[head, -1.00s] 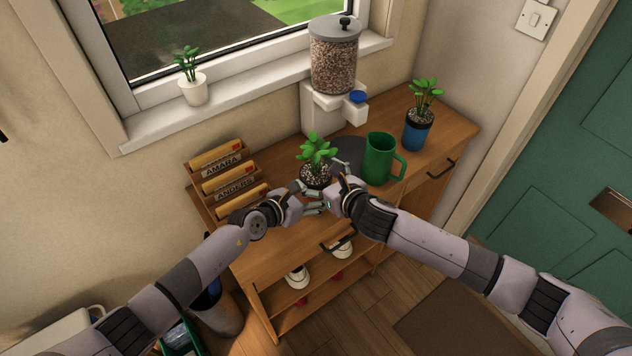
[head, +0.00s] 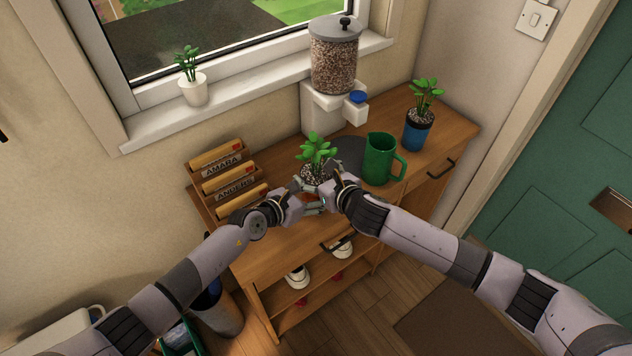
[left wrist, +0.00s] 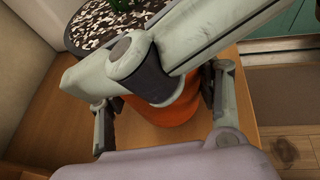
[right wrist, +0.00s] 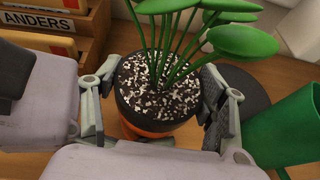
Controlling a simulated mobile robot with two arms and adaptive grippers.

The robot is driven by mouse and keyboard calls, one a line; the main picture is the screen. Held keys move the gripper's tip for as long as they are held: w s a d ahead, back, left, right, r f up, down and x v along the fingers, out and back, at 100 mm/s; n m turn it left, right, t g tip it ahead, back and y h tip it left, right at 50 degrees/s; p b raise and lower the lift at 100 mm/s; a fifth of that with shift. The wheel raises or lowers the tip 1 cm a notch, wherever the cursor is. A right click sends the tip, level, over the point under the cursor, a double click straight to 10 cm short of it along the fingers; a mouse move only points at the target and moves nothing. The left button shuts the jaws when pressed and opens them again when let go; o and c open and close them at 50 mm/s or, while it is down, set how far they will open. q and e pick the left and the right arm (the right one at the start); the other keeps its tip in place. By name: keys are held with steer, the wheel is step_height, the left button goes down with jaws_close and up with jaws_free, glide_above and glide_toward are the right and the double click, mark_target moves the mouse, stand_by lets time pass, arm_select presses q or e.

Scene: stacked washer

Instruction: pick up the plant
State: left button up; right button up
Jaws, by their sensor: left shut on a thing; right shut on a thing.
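The plant (head: 317,150) has green leaves and stands in a round pot of dark, white-flecked soil, between my two grippers on the wooden cabinet top. In the right wrist view the pot (right wrist: 158,128) shows a dark rim and an orange lower part. My right gripper (head: 330,185) is shut on the pot, a finger on each side of it in the right wrist view. My left gripper (head: 312,198) is also shut on the pot; its orange side (left wrist: 165,115) shows in the left wrist view, partly behind a gripper finger. Whether the pot touches the cabinet is hidden.
A green jug (head: 379,160) stands close right of my right gripper. A blue-potted plant (head: 418,132) is farther right. A letter rack (head: 222,180) is at left. A dispenser (head: 333,70) stands behind. A white-potted plant (head: 194,90) sits on the windowsill.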

steer(key=shift+c, duration=1.2)
step_height(320, 180, up, 10)
steer(key=shift+r, duration=0.1)
arm_select(q)
steer(key=o, duration=1.3)
steer(key=shift+c, duration=0.2)
